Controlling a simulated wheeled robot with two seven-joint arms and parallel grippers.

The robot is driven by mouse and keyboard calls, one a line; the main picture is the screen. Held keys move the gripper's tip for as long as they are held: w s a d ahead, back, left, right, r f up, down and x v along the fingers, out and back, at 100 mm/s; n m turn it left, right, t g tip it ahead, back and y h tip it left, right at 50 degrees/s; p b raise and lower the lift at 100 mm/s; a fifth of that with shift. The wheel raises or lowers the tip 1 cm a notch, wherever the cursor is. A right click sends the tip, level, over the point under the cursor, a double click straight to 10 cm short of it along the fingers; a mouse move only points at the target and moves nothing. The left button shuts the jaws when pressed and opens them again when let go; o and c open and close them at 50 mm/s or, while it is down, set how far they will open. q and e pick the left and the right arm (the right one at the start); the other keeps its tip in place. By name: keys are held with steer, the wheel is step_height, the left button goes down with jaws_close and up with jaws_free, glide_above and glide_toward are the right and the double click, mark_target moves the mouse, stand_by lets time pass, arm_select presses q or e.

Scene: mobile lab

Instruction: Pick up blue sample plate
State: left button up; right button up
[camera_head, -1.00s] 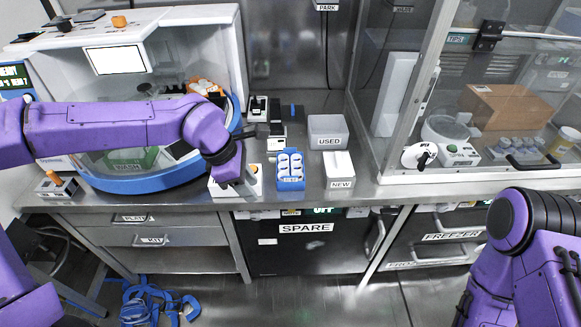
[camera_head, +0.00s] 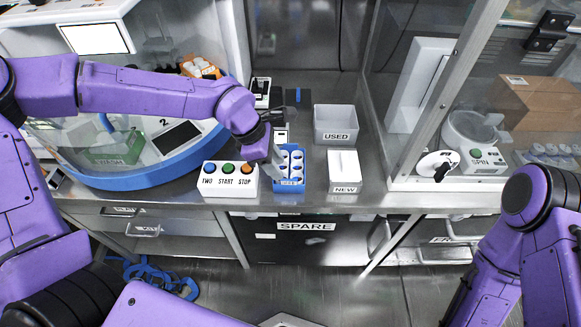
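The blue sample plate (camera_head: 291,183) stands on the steel counter, with several white round tops in it and a small label on its front. My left gripper (camera_head: 277,168) reaches down from the left, its fingers at the plate's left edge. I cannot tell whether they touch the plate or how far apart they are. My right arm shows at the right edge, with its gripper out of view.
A white button box (camera_head: 230,187) marked TWO, START, STOP stands just left of the plate. A grey USED bin (camera_head: 335,139) and a white NEW box (camera_head: 343,186) stand to the right. A blue-rimmed washer (camera_head: 150,178) is at left, a glass cabinet at right.

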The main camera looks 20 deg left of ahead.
mark_target(288, 179)
arm_select(q)
steer(key=x, duration=0.5)
steer(key=shift+d+p, duration=0.3)
steer(key=shift+p, duration=0.05)
steer(key=shift+a, duration=0.1)
jaws_close()
steer(key=shift+r, duration=0.1)
